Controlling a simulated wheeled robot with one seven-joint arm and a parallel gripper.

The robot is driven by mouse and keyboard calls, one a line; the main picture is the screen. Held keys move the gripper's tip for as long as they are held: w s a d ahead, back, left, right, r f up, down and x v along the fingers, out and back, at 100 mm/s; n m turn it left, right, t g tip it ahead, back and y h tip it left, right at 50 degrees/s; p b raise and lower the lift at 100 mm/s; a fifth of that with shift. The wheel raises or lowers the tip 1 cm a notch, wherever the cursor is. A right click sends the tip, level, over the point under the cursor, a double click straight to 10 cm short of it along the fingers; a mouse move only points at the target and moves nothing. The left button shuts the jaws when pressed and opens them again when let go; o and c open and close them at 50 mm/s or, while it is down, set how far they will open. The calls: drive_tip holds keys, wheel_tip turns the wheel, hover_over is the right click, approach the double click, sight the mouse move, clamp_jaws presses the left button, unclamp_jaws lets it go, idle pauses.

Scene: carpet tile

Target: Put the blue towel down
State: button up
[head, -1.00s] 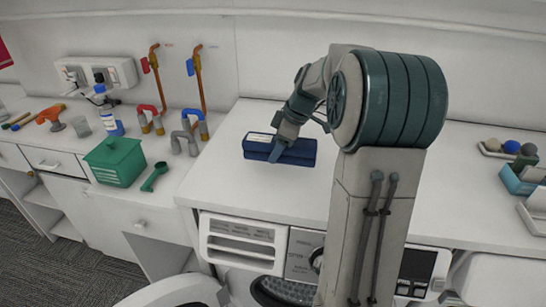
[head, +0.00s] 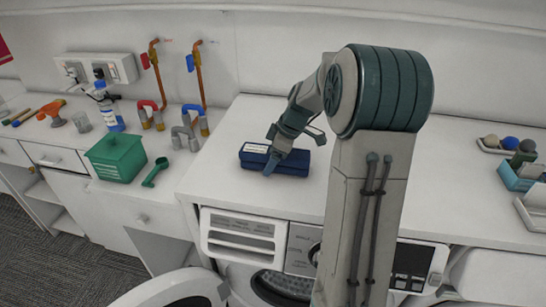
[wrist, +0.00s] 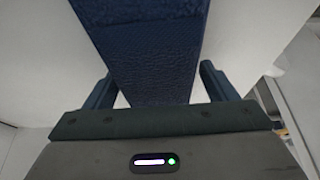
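The blue towel (head: 292,169) is a folded dark blue block with a pale label. In the head view it lies on the white worktop, left of my arm. My gripper (head: 272,160) is over the towel's near side, pointing down, with one finger in front of it. In the wrist view the towel (wrist: 150,60) passes between the two fingers of my gripper (wrist: 158,90). The fingers stand apart, with narrow gaps beside the towel. The underside of the towel is hidden.
A green box (head: 117,158) and a green scoop (head: 155,173) are on the lower left counter. Trays with balls (head: 500,144) stand at the right. A washing machine (head: 285,284) with its door open is below. The worktop around the towel is clear.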

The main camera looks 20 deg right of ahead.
drive_tip(key=b+v, duration=0.1)
drive_tip(key=v, duration=1)
drive_tip(key=shift+r, duration=0.4)
drive_tip(key=shift+s+r, duration=0.1)
drive_tip(key=shift+r, duration=0.1)
drive_tip(key=s+a+f+m+h, duration=0.2)
drive_tip(key=s+a+m, duration=0.3)
drive_tip(key=s, duration=0.6)
drive_tip(key=s+a+f+m+h, duration=0.1)
drive_tip(key=s+a+f+m, duration=0.3)
drive_tip(key=s+a, duration=0.5)
drive_tip(key=s+m, duration=0.2)
drive_tip(key=s, duration=0.1)
drive_tip(key=shift+t+h, duration=0.4)
drive_tip(key=shift+s+r, duration=0.1)
